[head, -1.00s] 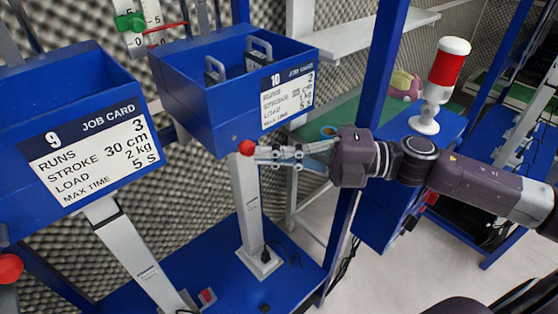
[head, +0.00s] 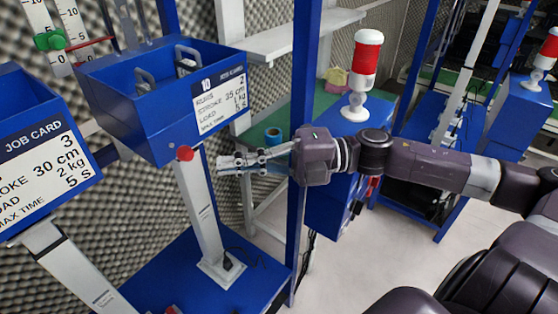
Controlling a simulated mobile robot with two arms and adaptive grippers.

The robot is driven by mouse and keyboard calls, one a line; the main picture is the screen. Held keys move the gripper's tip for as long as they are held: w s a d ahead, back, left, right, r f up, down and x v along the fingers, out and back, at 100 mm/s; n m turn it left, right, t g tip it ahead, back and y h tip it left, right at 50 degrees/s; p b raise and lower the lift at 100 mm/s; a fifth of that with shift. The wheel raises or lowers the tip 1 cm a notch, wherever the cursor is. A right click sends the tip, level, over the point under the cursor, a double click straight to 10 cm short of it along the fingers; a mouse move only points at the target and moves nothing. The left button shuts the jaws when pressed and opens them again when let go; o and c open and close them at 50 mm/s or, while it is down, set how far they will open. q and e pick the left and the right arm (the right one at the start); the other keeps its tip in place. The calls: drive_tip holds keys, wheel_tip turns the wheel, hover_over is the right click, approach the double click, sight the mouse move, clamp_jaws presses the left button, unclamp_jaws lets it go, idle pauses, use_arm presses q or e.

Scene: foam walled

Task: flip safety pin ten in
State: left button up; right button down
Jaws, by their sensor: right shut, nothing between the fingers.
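The red round knob (head: 185,153), apparently the end of safety pin ten, sits at the top of a light grey post (head: 200,205), just below the blue bin (head: 135,130) with job card 10 (head: 219,100). My right gripper (head: 220,165) reaches in from the right at about the knob's height. Its fingers are shut and empty, and point left toward the post. In the picture a small gap separates the fingertips from the knob; the depth between them is hard to tell. The rest of the pin is hidden. My left gripper is out of view.
Another blue bin with job card 9 (head: 45,145) stands at the left. A blue upright (head: 303,70) rises behind my right gripper. A red and white lamp (head: 366,70) stands on a blue cabinet behind my arm. Pale floor (head: 370,250) is clear at lower right.

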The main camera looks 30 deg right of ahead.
use_arm(q)
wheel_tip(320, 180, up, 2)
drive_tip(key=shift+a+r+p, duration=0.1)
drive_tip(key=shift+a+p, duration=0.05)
drive_tip(key=shift+p, duration=0.95)
use_arm(e)
drive_tip(key=v, duration=0.8)
drive_tip(key=shift+s+r, duration=0.2)
drive_tip(key=shift+s, duration=0.15)
